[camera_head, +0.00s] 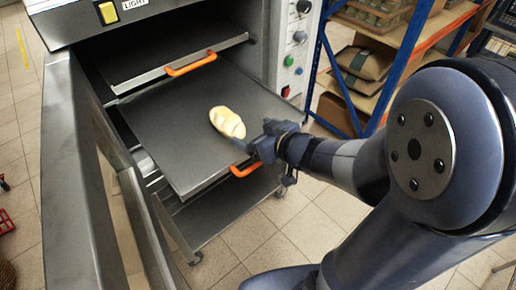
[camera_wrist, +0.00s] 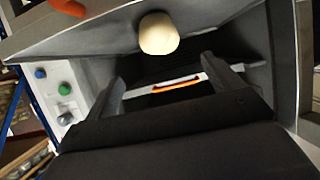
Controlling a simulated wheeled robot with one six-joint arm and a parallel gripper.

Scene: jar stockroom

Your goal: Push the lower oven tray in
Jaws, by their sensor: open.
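The lower oven tray (camera_head: 165,115) sticks well out of the oven, and a pale lump of dough (camera_head: 228,122) lies on it. The dough also shows in the wrist view (camera_wrist: 158,33), which looks upside down. The tray's orange handle (camera_head: 243,171) is on its front edge, partly hidden by my gripper (camera_head: 262,142). My gripper is open and empty at the tray's front right edge, near the handle; I cannot tell whether it touches. The same handle seems to show at the wrist view's top left (camera_wrist: 68,6). My fingers (camera_wrist: 168,85) are spread apart there.
The upper tray (camera_head: 165,55) with its own orange handle (camera_head: 190,65) sits farther in. The open oven door (camera_head: 70,150) stands along the left. A control panel (camera_head: 297,45) is on the right, beside a blue-framed shelf (camera_head: 395,65). Tiled floor is free in front.

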